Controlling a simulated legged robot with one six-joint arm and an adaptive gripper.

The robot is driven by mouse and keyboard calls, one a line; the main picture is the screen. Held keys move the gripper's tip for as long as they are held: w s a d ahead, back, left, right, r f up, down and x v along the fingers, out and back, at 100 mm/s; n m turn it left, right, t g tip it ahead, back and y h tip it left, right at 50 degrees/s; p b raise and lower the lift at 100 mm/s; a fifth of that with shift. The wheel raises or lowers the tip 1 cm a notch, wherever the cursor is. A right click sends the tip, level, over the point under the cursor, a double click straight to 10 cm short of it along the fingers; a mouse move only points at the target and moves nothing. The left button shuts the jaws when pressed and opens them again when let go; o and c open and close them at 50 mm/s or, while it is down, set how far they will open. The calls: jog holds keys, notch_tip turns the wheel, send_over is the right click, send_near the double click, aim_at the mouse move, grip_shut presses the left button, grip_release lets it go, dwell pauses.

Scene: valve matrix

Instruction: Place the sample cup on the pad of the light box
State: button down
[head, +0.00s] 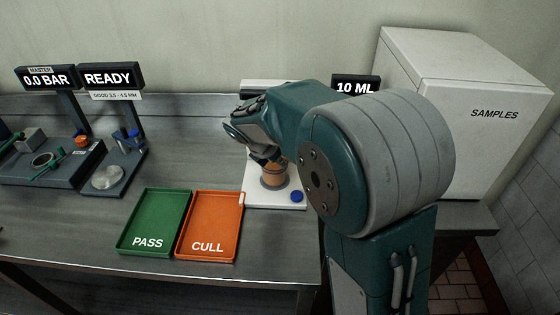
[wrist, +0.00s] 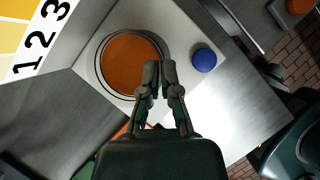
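The sample cup (head: 274,175) is amber-brown and stands upright over the round pad on the white top of the light box (head: 262,202). In the wrist view I look down on the orange contents of the cup (wrist: 128,62), with dark and pale rings around it. Whether its base touches the pad is hard to see. My gripper (head: 262,156) is above and beside the cup. In the wrist view the fingers of my gripper (wrist: 158,74) are close together at the cup's right edge and appear to pinch it there; the contact itself is hidden.
A blue knob (head: 296,196) sits on the light box beside the cup. A green PASS tray (head: 152,221) and an orange CULL tray (head: 209,225) lie to the left. A white SAMPLES cabinet (head: 455,110) stands right.

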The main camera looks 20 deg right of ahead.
jog(key=shift+f, duration=0.1)
jog(key=c, duration=0.8)
grip_release()
jog(key=v, duration=1.2)
jog(key=s+d+m+t+y, duration=0.1)
jog(key=s+d+m+y, duration=0.1)
jog(key=s+m, duration=0.9)
jog(key=s+d+f+m+t+y, duration=0.1)
jog(key=s+d+m+y, duration=0.2)
jog(key=s+m, duration=0.9)
jog(key=shift+s+t, duration=0.3)
jog(key=shift+s, duration=0.1)
jog(key=shift+f, duration=0.1)
